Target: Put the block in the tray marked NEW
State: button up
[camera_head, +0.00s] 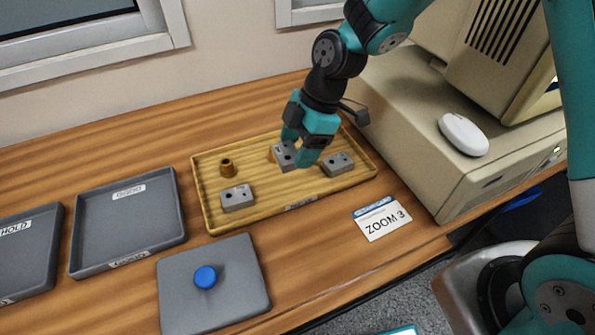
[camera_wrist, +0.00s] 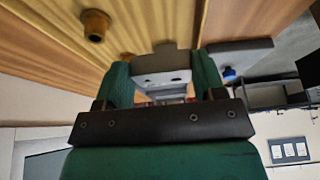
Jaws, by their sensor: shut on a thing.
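My gripper (camera_head: 299,147) is over the yellow tray (camera_head: 213,228), pointing down, and shut on a grey block (camera_head: 282,157) with dark holes. In the wrist view the block (camera_wrist: 164,77) sits between my two green fingers. I cannot tell whether it touches the tray floor. Two more grey blocks lie in the yellow tray, one at the front left (camera_head: 237,198) and one to the right (camera_head: 338,164). The far-left grey tray (camera_head: 25,255) reads HOLD. I cannot make out NEW on any tray.
Brass bushings stand in the yellow tray, one at the left (camera_head: 227,168). A grey lid-like plate (camera_head: 240,285) with a blue knob (camera_head: 205,277) lies in front. A ZOOM 3 card (camera_head: 382,218) and a beige computer (camera_head: 440,150) with a mouse (camera_head: 463,134) are at the right.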

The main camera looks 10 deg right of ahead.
aim_at(293, 182)
notch_tip(293, 182, down, 8)
jog(key=shift+r, duration=0.25)
jog(key=shift+f+b, duration=0.15)
jog(key=shift+b, duration=0.2)
jog(key=o, duration=1)
jog(key=s+v, duration=0.1)
jog(key=v, duration=1.1)
jog(key=s+r+m, duration=0.4)
jog(key=s, duration=0.2)
jog(key=s+r+m, duration=0.4)
jog(key=s+m, duration=0.1)
jog(key=s, duration=0.1)
jog(key=s+r+m, duration=0.4)
jog(key=s, duration=0.2)
jog(key=shift+s+d+r+t+p, duration=0.1)
jog(key=shift+s+d+t+p, duration=0.2)
jog(key=shift+d+t+p, duration=0.1)
